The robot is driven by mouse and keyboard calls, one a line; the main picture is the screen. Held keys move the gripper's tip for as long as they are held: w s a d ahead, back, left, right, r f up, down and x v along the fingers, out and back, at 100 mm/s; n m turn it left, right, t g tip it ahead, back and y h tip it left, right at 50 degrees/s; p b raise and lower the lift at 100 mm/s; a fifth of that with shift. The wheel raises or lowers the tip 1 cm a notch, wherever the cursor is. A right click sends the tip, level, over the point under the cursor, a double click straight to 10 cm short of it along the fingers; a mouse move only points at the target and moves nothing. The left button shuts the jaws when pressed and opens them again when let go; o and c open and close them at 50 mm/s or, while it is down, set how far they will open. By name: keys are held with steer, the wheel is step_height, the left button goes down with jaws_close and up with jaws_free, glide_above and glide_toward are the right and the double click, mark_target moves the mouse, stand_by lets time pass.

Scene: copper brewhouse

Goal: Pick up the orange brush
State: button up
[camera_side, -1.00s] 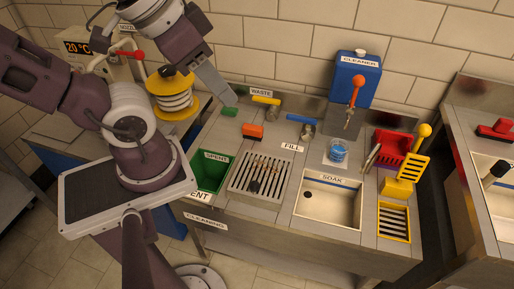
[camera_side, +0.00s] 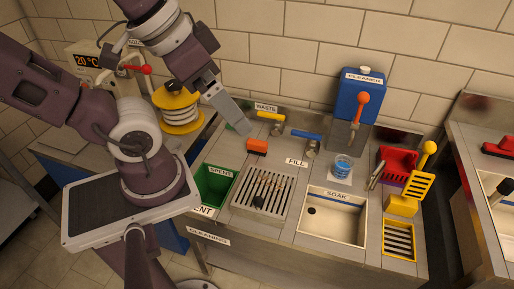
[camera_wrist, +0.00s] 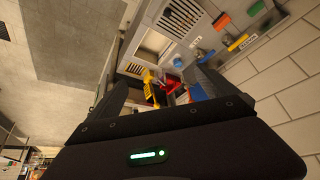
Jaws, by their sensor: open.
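The orange brush (camera_side: 257,147) lies on the steel counter, above the slotted drain grate in the side view. It also shows in the wrist view (camera_wrist: 222,22), near the top right. My gripper (camera_side: 241,128) hangs just above and left of the brush in the side view, apparently apart from it. In the wrist view, my gripper (camera_wrist: 163,88) has its two fingers spread wide with nothing held between them. The brush lies outside that gap.
Yellow (camera_side: 270,117) and blue (camera_side: 304,134) tap handles stand behind the brush. A green bin (camera_side: 214,184), the drain grate (camera_side: 262,190) and a soak sink (camera_side: 332,215) are in front. A blue cleaner canister (camera_side: 358,95) and red bin (camera_side: 395,160) stand right.

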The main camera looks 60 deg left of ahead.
steer(key=w+a+n+g, duration=0.1)
steer(key=w+a+n, duration=0.15)
steer(key=w, duration=0.65)
steer(key=w+a+f+n+g, duration=0.1)
steer(key=w+a+f, duration=0.1)
steer(key=w+a, duration=0.25)
steer(key=w+a+f+g, duration=0.1)
steer(key=w+a+f, duration=0.2)
steer(key=w, duration=0.2)
steer(key=n+g, duration=0.2)
steer(key=n, duration=0.3)
glide_above(257, 142)
steer(key=f, duration=3.2)
steer(key=shift+w+d+f, duration=0.15)
steer(key=shift+w+d, duration=0.1)
steer(key=shift+d, duration=0.05)
steer(key=shift+n+g, duration=0.25)
steer(key=shift+g, duration=0.05)
steer(key=f, duration=0.8)
steer(key=shift+s+a+f, duration=0.2)
steer(key=shift+a, duration=0.15)
steer(key=shift+r, duration=0.1)
steer(key=c, duration=1.5)
